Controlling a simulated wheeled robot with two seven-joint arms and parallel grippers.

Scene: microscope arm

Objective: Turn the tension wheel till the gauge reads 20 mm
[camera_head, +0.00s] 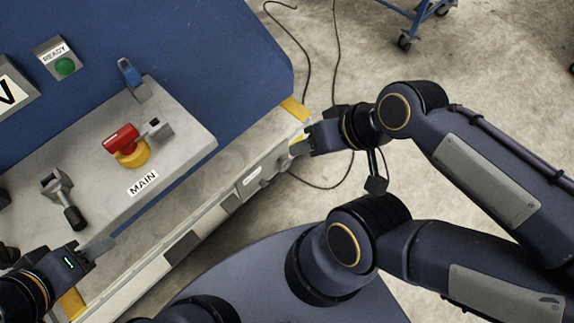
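I see no tension wheel and no gauge that I can make out in the head view. My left gripper (102,245) is at the lower left, over the front edge of the grey panel, below the MAIN label. It seems to hold nothing, but its finger gap is unclear. My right gripper (298,143) is at the front right corner of the bench, beside a yellow corner mark. Its fingers are small and partly lost against the bench edge, so I cannot tell their opening.
A green READY light (65,66) sits on the blue surface (200,45). A blue trolley (412,14) stands at top right; cables lie on the floor.

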